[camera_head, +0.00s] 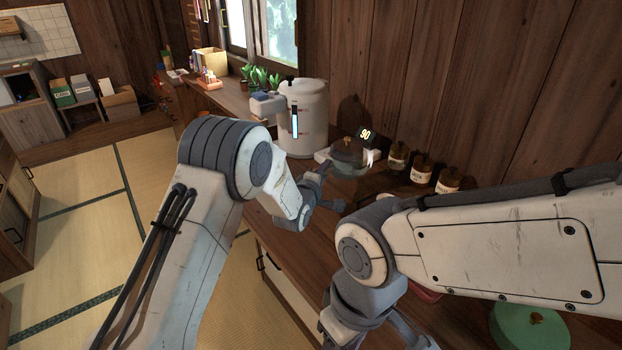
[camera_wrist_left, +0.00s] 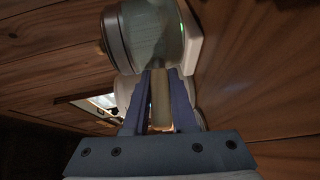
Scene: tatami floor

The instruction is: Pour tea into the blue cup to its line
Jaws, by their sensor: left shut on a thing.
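A glass kettle (camera_head: 350,154) with a brown lid knob is on the counter, by a white base with a display reading 90. It also shows in the left wrist view (camera_wrist_left: 152,32). My left gripper (camera_head: 330,187) is at the kettle's near side. In the left wrist view its jaws (camera_wrist_left: 158,98) are shut on the kettle's pale handle (camera_wrist_left: 160,112). My right gripper (camera_head: 375,335) is low in the head view, partly cut off by the frame edge, and its jaw opening is unclear. I cannot make out the blue cup or its line in either view.
A white water dispenser (camera_head: 304,122) with a blue gauge stands behind the kettle. Several brown-lidded jars (camera_head: 422,169) line the wall to the right. A green round lid (camera_head: 528,328) lies at bottom right. My right arm covers much of the counter.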

